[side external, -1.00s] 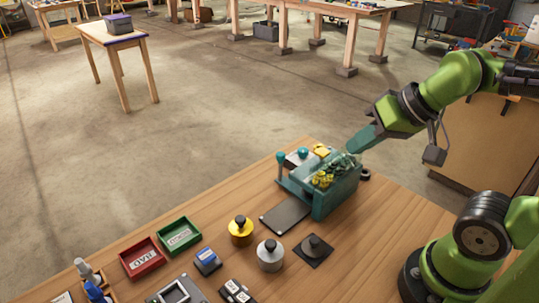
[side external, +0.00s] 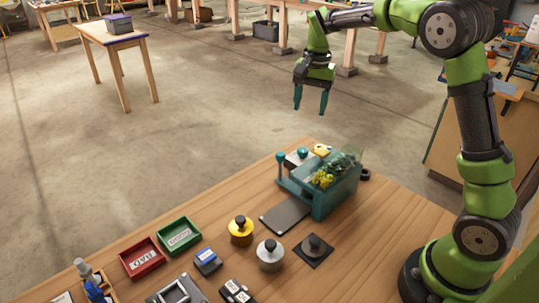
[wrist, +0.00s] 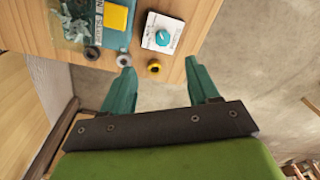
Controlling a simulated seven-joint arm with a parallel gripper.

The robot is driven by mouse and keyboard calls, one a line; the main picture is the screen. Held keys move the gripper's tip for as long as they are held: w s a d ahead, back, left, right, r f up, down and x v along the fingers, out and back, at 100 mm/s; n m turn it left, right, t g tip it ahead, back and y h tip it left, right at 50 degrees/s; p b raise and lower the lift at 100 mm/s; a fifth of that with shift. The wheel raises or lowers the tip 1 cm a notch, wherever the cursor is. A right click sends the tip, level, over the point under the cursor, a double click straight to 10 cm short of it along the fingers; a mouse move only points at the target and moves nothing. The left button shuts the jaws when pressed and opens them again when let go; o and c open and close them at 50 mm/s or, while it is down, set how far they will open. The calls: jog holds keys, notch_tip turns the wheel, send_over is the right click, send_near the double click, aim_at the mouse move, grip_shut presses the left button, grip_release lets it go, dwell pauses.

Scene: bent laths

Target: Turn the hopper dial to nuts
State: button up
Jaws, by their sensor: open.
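The hopper (side external: 333,190) is a teal box with a clear top holding yellow and grey small parts, at the table's far edge. In the wrist view, a white plate bears a round teal dial (wrist: 163,38) with a pale mark on it; the plate's lettering is too small to read. The dial also shows behind the hopper in the side view (side external: 302,152). My gripper (side external: 311,98) is open and empty, fingers down, high beyond the far edge and apart from the dial. In the wrist view, the dial lies ahead of the fingertips (wrist: 158,63).
A teal-knobbed lever (side external: 281,158) stands left of the hopper. A yellow block (side external: 321,150) sits behind it. Yellow (side external: 240,231) and silver (side external: 270,255) weights, a green tray (side external: 179,236) and a red tray (side external: 143,259) stand nearer. Open floor lies beyond the table.

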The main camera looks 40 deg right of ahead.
aim_at(303, 149)
jog(key=f+m, duration=0.1)
jog(key=f, duration=0.4)
jog(key=w+f+m, duration=0.1)
jog(key=f, duration=0.4)
jog(key=f+m, duration=0.1)
jog(key=f, duration=0.4)
jog(key=shift+w+d+g, duration=0.3)
jog(key=shift+w+d, duration=0.05)
jog(key=shift+w, duration=0.05)
jog(key=c, duration=1)
jog(key=shift+c, duration=0.2)
